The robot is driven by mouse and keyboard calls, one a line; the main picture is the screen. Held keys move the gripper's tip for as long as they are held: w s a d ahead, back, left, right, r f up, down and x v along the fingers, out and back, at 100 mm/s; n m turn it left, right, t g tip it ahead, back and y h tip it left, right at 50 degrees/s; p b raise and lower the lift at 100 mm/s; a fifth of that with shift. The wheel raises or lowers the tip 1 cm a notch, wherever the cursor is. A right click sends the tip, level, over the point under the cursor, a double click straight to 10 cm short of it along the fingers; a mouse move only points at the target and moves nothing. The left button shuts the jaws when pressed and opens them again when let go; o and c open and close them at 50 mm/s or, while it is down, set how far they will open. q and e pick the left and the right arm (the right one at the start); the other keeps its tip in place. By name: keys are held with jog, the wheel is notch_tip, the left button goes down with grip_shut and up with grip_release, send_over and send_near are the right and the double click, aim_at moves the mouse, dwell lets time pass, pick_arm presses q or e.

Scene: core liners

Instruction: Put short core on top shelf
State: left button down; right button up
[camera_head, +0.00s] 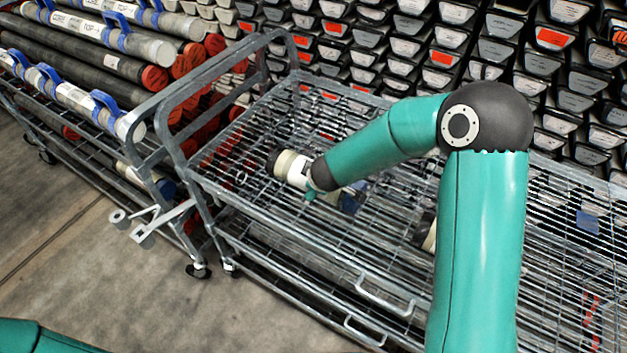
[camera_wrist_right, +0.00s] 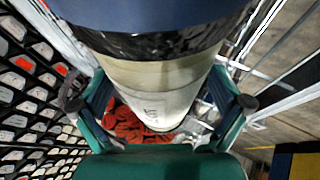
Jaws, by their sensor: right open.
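A short cream core (camera_wrist_right: 150,85) with a dark blue end (camera_wrist_right: 150,12) and black band fills the middle of the right wrist view. The fingers of my right gripper (camera_wrist_right: 158,138) stand on both sides of it, open. In the head view, a cream cylinder (camera_head: 292,168) with a dark end is at the tip of my right arm, above the wire cart; the gripper there is mostly hidden by the arm. The cart's upper wire shelf (camera_head: 255,135) lies below it. My left gripper is out of view; only a teal link of that arm shows.
A second rack (camera_head: 150,105) at left bears several long cores, some in blue clamps, with red-capped tubes (camera_head: 190,62) behind. A wall of stacked trays (camera_head: 410,48) lines the back. A cream and dark piece (camera_head: 430,232) is partly behind my arm. Floor (camera_head: 90,255) at lower left is clear.

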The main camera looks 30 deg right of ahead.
jog(key=v, duration=1.2)
jog(key=shift+r, duration=0.1)
